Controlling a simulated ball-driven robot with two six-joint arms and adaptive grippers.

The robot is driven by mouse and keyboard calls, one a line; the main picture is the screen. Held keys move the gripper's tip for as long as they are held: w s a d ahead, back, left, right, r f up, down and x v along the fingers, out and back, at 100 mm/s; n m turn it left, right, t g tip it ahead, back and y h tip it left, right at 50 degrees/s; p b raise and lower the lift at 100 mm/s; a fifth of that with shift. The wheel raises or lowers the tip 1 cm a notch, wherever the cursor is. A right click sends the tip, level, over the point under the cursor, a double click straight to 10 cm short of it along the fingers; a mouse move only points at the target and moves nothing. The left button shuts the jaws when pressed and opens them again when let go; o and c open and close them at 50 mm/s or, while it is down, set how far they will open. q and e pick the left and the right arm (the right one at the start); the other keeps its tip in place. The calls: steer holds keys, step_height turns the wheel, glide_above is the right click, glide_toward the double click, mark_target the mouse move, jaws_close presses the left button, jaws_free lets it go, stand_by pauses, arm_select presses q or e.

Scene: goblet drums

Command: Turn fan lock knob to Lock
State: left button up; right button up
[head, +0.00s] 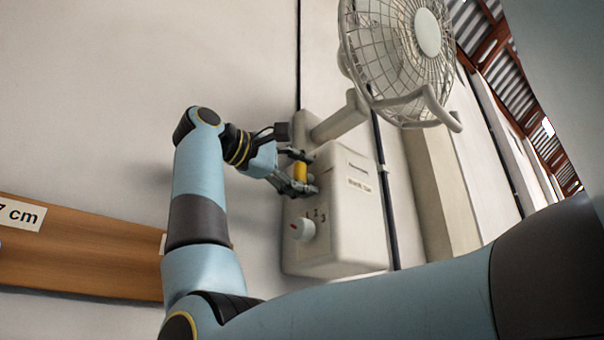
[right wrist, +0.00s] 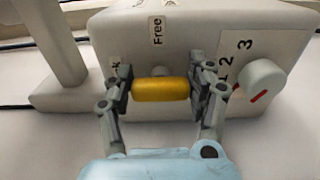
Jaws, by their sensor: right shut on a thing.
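The yellow fan lock knob (head: 300,172) sits on the side of the white fan control box (head: 345,225). In the right wrist view the knob (right wrist: 160,90) lies crosswise, its long side running left to right. My right gripper (head: 303,175) is shut on it, one finger at each end. In the right wrist view the "Free" label (right wrist: 157,30) stands above the knob. A second label (right wrist: 116,66) at the left is mostly hidden by the left finger; only a final "k" shows. My left gripper is not in view.
A white speed knob (right wrist: 262,79) with a red mark and the numbers 1, 2, 3 is close beside the right finger. The caged fan (head: 400,45) sits above the box on a bracket arm (head: 340,120). A wooden board (head: 90,250) is at the left.

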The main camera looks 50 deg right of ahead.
steer(key=o, duration=1.2)
steer(key=a, duration=0.4)
steer(key=w+a, duration=0.1)
steer(key=a, duration=0.7)
steer(key=shift+w, duration=0.2)
steer(key=shift+f, duration=0.1)
